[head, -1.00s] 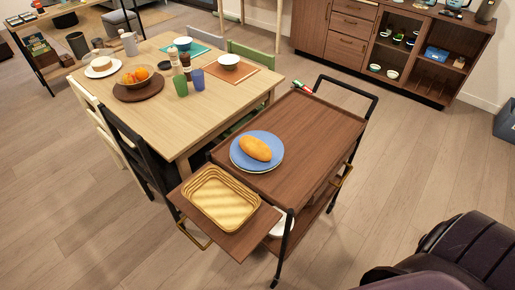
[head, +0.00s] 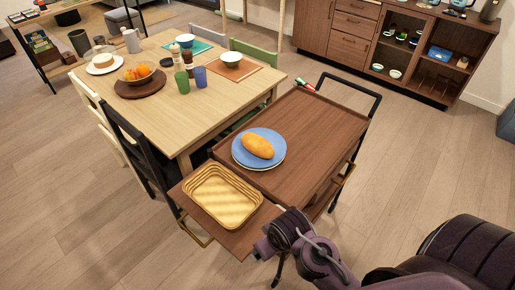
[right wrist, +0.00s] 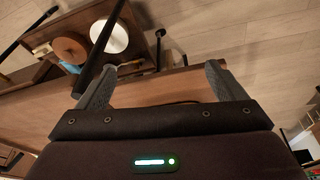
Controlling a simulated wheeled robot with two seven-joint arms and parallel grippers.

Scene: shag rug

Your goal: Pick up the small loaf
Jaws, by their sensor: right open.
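The small loaf (head: 257,145) is golden and oblong. It lies on a blue plate (head: 241,162) on top of the brown trolley (head: 312,118). My right arm reaches in from the lower right, its wrist end beside the trolley's near corner, short of the loaf. In the right wrist view my right gripper (right wrist: 160,78) has its two grey fingers wide apart with nothing held between them. The loaf does not show in that view. My left gripper is in neither view.
A wicker basket (head: 222,196) sits on the trolley's near leaf. A dining table (head: 215,112) with a fruit bowl, cups and bowls stands behind, chairs around it. In the right wrist view a dark pole (right wrist: 103,55) crosses near the left finger. Floor right of the trolley is clear.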

